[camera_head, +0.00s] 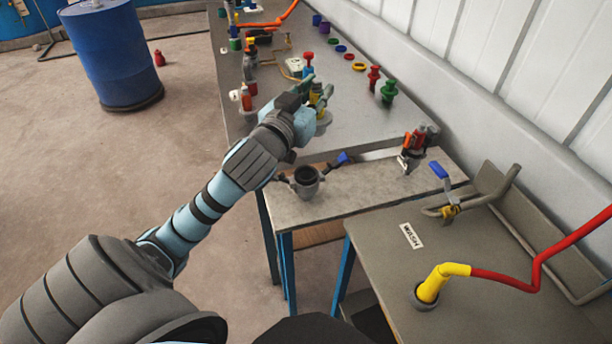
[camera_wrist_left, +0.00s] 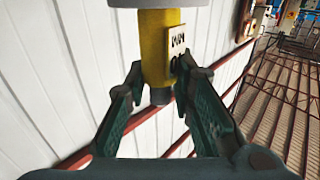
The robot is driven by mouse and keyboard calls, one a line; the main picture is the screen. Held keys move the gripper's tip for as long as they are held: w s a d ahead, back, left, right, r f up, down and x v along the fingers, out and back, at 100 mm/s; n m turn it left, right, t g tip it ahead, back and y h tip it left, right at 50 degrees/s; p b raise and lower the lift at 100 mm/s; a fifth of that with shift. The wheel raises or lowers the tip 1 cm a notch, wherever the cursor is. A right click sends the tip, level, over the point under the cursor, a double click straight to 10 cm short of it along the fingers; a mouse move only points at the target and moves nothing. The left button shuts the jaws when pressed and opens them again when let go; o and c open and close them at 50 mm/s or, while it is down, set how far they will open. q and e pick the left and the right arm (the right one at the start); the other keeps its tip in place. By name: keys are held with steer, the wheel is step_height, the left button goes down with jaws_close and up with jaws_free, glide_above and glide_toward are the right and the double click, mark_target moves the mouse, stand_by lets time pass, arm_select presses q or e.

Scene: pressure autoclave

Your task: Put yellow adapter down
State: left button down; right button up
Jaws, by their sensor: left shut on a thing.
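The yellow adapter (camera_wrist_left: 154,48) is a yellow cylinder with a small marked plate on its side and a wider grey part at one end. My left gripper (camera_wrist_left: 160,78) is shut on it, with a green-padded finger on each side. In the head view my left gripper (camera_head: 307,92) is over the near part of the long grey table, and a bit of the yellow adapter (camera_head: 316,94) shows between its fingers. I cannot tell whether the adapter touches the table. My right gripper is not in view.
A lower bench (camera_head: 350,195) holds a grey pot (camera_head: 306,181). A WASH table (camera_head: 470,260) with a yellow-red hose is nearer. Table between gripper and lower bench looks clear.

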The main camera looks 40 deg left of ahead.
arm_select(q)
steer(key=a+y, duration=0.1)
steer(key=w+a+r+n+y, duration=0.1)
steer(key=shift+w+a+r+g, duration=0.1)
steer(key=shift+a+r+g, duration=0.2)
steer(key=shift+a+g, duration=0.1)
step_height(320, 180, down, 2)
steer(key=shift+a+f+b, duration=0.1)
steer(key=shift+f+b, duration=0.05)
steer(key=shift+b, duration=0.45)
step_height(320, 180, down, 17)
steer(key=b, duration=0.6)
steer(key=shift+s, duration=0.3)
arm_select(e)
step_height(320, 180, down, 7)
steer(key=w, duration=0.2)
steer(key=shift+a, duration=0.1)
arm_select(q)
steer(key=shift+f, duration=0.1)
steer(key=c, duration=1.4)
jaws_free()
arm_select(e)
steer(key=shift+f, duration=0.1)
